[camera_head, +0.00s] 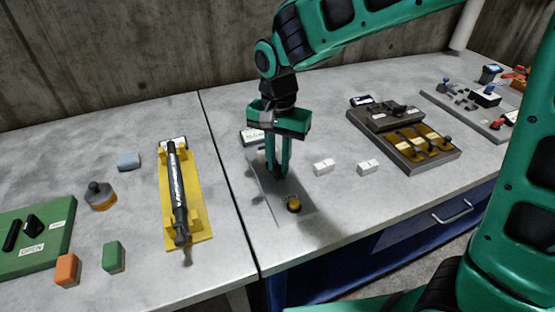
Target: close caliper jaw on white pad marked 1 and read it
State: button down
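My gripper (278,174) points straight down in the middle of the table, its two green fingers a small distance apart. A dark piece shows at the fingertips, and I cannot tell whether they grip it. Below is a thin grey flat plate (266,203) with a round yellow-and-black knob (294,204) at its front right; this may be the caliper, but its jaws cannot be made out. A white pad (323,167) sits right of my gripper and another white pad (368,167) farther right. Their marks are too small to read. A small display (252,137) behind my gripper is partly hidden.
Left are a yellow tray (203,226) with a dark rod, a grey-orange knob (100,196), an orange block (67,270), a green block (113,257) and a green OPEN panel (60,250). Right are a brown fixture (438,155) and a grey tool board (455,108).

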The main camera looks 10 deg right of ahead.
jog(key=shift+w+a, duration=0.25)
jog(key=shift+w, duration=0.5)
jog(key=shift+w+a, duration=0.2)
jog(key=shift+w, duration=0.5)
jog(key=shift+r, duration=0.1)
jog(key=c, duration=1.6)
grip_release()
jog(key=shift+w, duration=0.1)
notch_tip(320, 180, up, 11)
jog(key=shift+f, duration=0.2)
